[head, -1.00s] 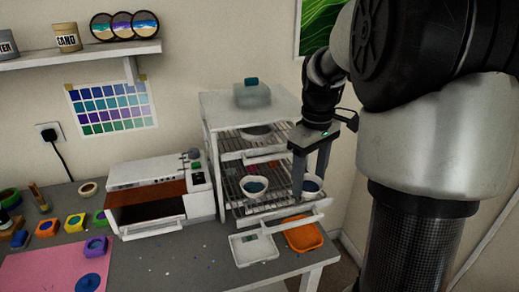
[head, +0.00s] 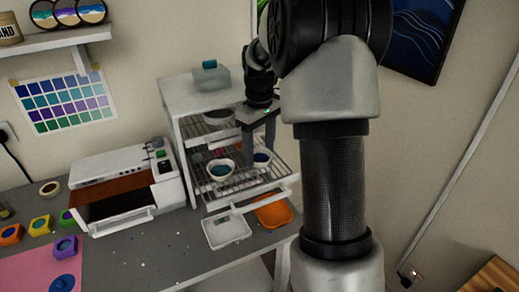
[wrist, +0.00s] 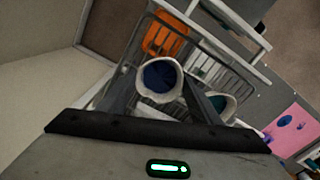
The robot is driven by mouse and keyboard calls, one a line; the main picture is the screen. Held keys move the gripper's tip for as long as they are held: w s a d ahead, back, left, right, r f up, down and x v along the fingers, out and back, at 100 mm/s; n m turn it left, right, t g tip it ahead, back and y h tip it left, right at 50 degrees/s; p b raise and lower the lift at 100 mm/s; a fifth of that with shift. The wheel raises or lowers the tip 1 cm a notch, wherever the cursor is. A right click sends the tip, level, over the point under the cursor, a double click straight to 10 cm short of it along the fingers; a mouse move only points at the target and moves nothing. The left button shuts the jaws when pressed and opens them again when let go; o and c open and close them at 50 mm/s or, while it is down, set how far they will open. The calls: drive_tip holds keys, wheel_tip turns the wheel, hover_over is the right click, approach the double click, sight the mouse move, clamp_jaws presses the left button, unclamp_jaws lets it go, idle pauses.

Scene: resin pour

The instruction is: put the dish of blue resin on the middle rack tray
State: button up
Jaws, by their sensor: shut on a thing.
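The dish of blue resin (head: 262,159) is a small white cup with dark blue inside. It is over the right part of a pulled-out wire rack tray (head: 240,184); I cannot tell whether it touches the wires. My gripper (head: 260,152) points down and is shut on this dish, one finger on each side. In the wrist view the dish (wrist: 160,78) sits upright between the fingers. A second white dish with teal resin (head: 221,170) stands on the same tray to the left, partly behind a finger in the wrist view (wrist: 224,104).
The white rack cabinet (head: 185,92) has another shelf above, holding a grey bowl (head: 218,117). A clear container with a teal cap (head: 209,76) stands on top. A white tray (head: 227,230) and an orange tray (head: 273,212) lie in front. A white oven (head: 125,180) is left.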

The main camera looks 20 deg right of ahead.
drive_tip(key=o, duration=0.6)
drive_tip(key=shift+f, duration=0.15)
drive_tip(key=o, duration=0.5)
